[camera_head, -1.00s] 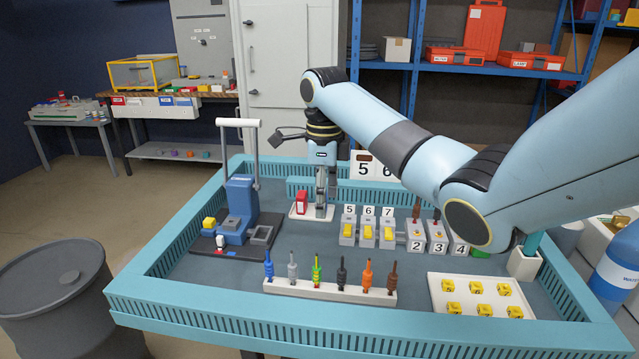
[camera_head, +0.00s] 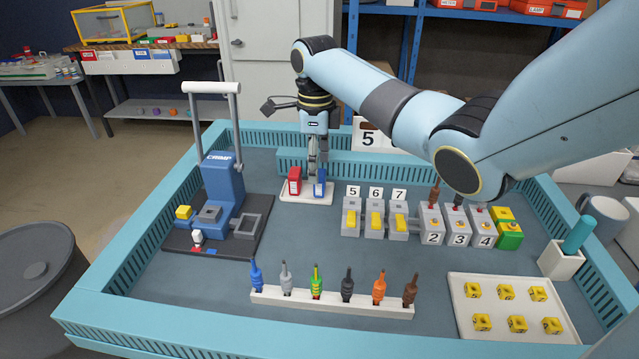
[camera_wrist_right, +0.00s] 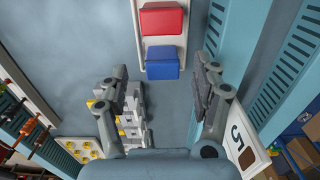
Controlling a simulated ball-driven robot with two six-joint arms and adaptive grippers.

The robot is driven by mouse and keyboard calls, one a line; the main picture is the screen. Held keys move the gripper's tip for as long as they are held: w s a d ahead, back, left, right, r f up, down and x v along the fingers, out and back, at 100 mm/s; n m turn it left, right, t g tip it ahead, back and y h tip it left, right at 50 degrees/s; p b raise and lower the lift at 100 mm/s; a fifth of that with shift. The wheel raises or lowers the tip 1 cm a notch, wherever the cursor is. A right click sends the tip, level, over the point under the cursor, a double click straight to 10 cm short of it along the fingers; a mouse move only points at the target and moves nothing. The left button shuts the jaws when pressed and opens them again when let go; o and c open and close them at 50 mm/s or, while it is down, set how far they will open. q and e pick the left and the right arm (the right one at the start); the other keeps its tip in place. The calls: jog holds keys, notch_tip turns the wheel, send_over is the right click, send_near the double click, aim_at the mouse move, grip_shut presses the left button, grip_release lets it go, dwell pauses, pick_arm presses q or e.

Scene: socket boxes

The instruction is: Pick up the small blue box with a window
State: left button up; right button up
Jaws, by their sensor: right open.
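The small blue box (camera_head: 320,186) stands on a white base plate (camera_head: 300,198) at the back of the table, to the right of a red box (camera_head: 294,181). In the right wrist view, the blue box (camera_wrist_right: 162,63) lies just beyond the gap between the fingers, with the red box past it. A window on it cannot be made out. My right gripper (camera_head: 317,170) points down directly over the blue box. Its fingers (camera_wrist_right: 159,82) are apart, with nothing between them. My left gripper is out of view.
A blue press (camera_head: 221,186) with a tall handle stands to the left. Grey numbered socket boxes (camera_head: 375,218) stand to the right. A white rack (camera_head: 330,302) of coloured tools and a white tray (camera_head: 500,327) of yellow blocks are in front. A raised table rim (camera_head: 240,324) surrounds them.

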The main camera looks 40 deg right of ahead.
aim_at(320, 184)
notch_tip(320, 184, down, 5)
jog(key=shift+d+f+b, duration=0.1)
jog(key=shift+d+b, duration=0.05)
jog(key=shift+b, duration=0.2)
jog(key=c, duration=1.2)
jog(key=shift+c, duration=0.2)
